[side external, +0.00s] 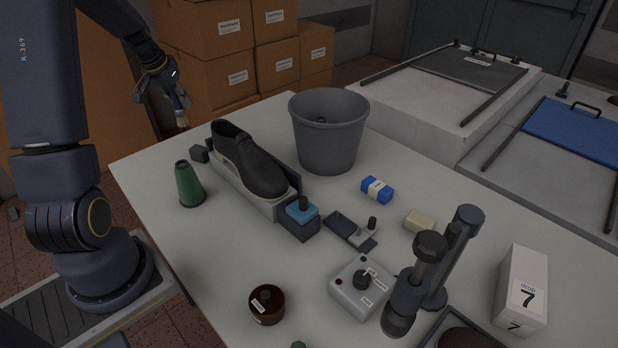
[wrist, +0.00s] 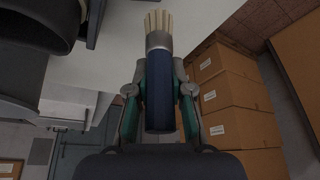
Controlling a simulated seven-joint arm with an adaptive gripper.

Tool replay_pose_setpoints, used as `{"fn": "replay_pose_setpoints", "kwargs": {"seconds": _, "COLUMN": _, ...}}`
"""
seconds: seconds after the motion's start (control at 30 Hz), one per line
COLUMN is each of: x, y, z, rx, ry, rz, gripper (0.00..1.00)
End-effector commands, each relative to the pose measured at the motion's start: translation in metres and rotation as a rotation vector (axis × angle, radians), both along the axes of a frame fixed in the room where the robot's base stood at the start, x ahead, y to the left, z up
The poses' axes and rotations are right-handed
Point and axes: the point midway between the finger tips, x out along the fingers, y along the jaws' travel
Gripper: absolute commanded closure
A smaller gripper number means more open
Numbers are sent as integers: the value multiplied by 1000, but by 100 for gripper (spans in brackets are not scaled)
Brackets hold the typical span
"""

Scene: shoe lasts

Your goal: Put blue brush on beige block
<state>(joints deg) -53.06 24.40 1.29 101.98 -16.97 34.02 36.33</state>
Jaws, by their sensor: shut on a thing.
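The blue brush (wrist: 159,85) has a dark blue handle, a grey metal collar and pale bristles. My gripper (wrist: 160,92) is shut on its handle, with one finger on each side. In the side view my gripper (side external: 171,88) is raised at the upper left, beyond the table's far left edge. There the brush (side external: 183,120) hangs below it, bristles down. The beige block (side external: 420,221) lies on the right half of the table, well away from my gripper, with nothing on it.
A blue block with a white band (side external: 377,190) and a dark upright clamp-like tool (side external: 425,275) flank the beige block. Cardboard boxes (side external: 225,75) are stacked behind.

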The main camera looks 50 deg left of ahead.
Motion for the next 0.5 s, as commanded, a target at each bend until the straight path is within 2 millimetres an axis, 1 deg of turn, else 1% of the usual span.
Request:
{"fn": "replay_pose_setpoints", "kwargs": {"seconds": 0.13, "x": -5, "y": -5, "z": 20, "rx": 4, "ry": -4, "rz": -1, "gripper": 100}}
{"fn": "replay_pose_setpoints", "kwargs": {"seconds": 0.17, "x": -6, "y": -6, "z": 27, "rx": 3, "ry": -4, "rz": 0, "gripper": 100}}
{"fn": "replay_pose_setpoints", "kwargs": {"seconds": 0.2, "x": -6, "y": -6, "z": 38, "rx": 5, "ry": -5, "rz": -1, "gripper": 100}}
{"fn": "replay_pose_setpoints", "kwargs": {"seconds": 0.27, "x": -6, "y": -6, "z": 48, "rx": 4, "ry": -3, "rz": -1, "gripper": 100}}
{"fn": "replay_pose_setpoints", "kwargs": {"seconds": 0.33, "x": -6, "y": -6, "z": 65, "rx": 5, "ry": -4, "rz": 0, "gripper": 100}}
{"fn": "replay_pose_setpoints", "kwargs": {"seconds": 0.5, "x": -5, "y": -7, "z": 94, "rx": 3, "ry": -2, "rz": -3, "gripper": 100}}
